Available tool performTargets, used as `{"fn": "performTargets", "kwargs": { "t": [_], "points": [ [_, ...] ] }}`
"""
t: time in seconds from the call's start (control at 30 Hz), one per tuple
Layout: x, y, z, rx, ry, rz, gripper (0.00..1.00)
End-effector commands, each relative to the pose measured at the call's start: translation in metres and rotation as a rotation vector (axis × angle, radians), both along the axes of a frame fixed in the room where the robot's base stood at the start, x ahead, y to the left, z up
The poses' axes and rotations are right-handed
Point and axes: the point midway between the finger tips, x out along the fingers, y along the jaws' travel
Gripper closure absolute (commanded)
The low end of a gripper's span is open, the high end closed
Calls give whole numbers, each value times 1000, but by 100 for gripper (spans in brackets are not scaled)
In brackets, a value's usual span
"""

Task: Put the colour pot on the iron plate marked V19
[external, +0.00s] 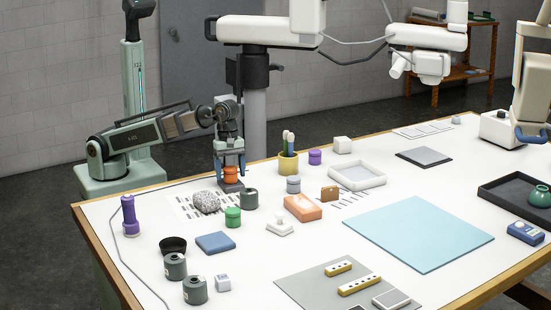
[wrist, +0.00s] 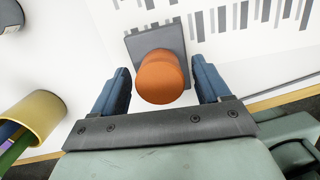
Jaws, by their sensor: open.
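An orange lidded pot (external: 231,173) appears to stand upright on a small dark grey square plate (external: 231,187) at the table's back left. In the wrist view the orange pot (wrist: 160,78) is between my fingers, over part of the dark plate (wrist: 138,43). My gripper (external: 230,170) is open around the pot; in the wrist view, its blue fingers (wrist: 161,80) have a visible gap on either side of it. No V19 marking is readable. Other small pots are green (external: 233,217), purple (external: 315,157) and blue-grey (external: 293,185).
A speckled stone (external: 206,202) and a dark grey canister (external: 249,198) stand close to the plate. A yellow cup (external: 288,163) with brushes is to the right. Another dark square plate (external: 424,156) lies farther right. A pale blue mat (external: 418,232) is clear.

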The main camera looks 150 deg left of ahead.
Motion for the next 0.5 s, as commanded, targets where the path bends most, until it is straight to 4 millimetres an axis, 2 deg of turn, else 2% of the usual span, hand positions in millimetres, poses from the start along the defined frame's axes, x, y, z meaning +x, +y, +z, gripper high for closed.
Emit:
{"fn": "performTargets", "kwargs": {
  "t": [0.23,0.5],
  "points": [
    [0,1,12,1,-2,0,24],
    [-4,2,51,0,-2,1,24]
  ]
}}
